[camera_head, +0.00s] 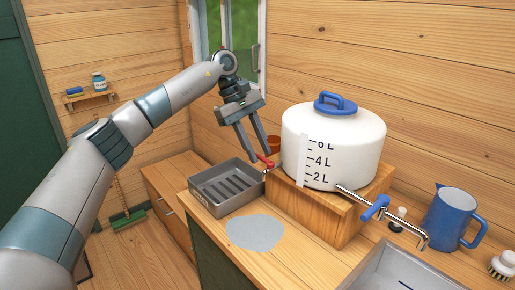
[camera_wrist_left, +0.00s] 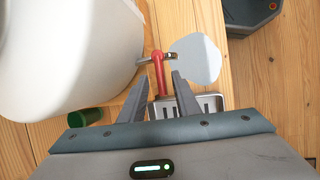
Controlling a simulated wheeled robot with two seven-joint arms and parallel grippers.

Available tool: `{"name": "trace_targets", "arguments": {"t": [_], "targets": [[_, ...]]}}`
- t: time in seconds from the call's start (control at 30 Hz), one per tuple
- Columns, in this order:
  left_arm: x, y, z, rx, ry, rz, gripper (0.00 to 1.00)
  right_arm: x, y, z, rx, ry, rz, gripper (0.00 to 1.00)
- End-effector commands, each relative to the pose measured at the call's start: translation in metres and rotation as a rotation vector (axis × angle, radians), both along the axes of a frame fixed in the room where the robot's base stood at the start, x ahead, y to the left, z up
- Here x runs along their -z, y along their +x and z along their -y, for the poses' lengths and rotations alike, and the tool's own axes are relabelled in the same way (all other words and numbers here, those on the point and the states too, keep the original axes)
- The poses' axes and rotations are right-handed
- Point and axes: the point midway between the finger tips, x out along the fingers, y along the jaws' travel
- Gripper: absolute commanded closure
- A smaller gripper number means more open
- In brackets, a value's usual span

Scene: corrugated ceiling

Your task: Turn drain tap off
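The white tank (camera_head: 333,145) stands on a wooden block, with a blue lid and litre marks. A small tap with a red handle (camera_head: 265,160) is at its left side; the red handle (camera_wrist_left: 158,75) and its metal spout (camera_wrist_left: 143,60) also show in the wrist view. A second tap with a blue handle (camera_head: 375,208) and long metal spout sticks out at the front right. My left gripper (camera_head: 259,155) is open, its fingertips on either side of the red handle, with gaps visible in the wrist view. My right gripper is not in view.
A grey ribbed tray (camera_head: 228,187) sits left of the tank, with a flat grey patch (camera_head: 254,232) on the counter in front. A blue jug (camera_head: 452,217), brush (camera_head: 503,265) and sink (camera_head: 385,268) are at the right. A terracotta pot (camera_head: 273,144) stands behind the red tap.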

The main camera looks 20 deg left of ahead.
Motion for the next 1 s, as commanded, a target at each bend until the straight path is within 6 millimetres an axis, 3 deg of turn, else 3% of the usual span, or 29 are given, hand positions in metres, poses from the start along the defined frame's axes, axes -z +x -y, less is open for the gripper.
{"name": "trace_targets", "arguments": {"t": [0.27, 0.47, 0.7, 1.0], "targets": [[-0.004, 0.000, -0.002, -0.001, 0.000, 0.000, 0.71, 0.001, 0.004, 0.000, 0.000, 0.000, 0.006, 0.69], [-0.022, 0.001, -0.010, -0.002, -0.001, 0.001, 0.71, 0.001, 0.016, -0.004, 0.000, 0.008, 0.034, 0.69], [-0.062, 0.001, -0.029, -0.003, -0.001, 0.002, 0.71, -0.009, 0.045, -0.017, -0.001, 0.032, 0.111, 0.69], [-0.118, 0.002, -0.054, -0.003, -0.001, 0.002, 0.71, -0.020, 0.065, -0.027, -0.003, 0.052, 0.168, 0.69]]}}
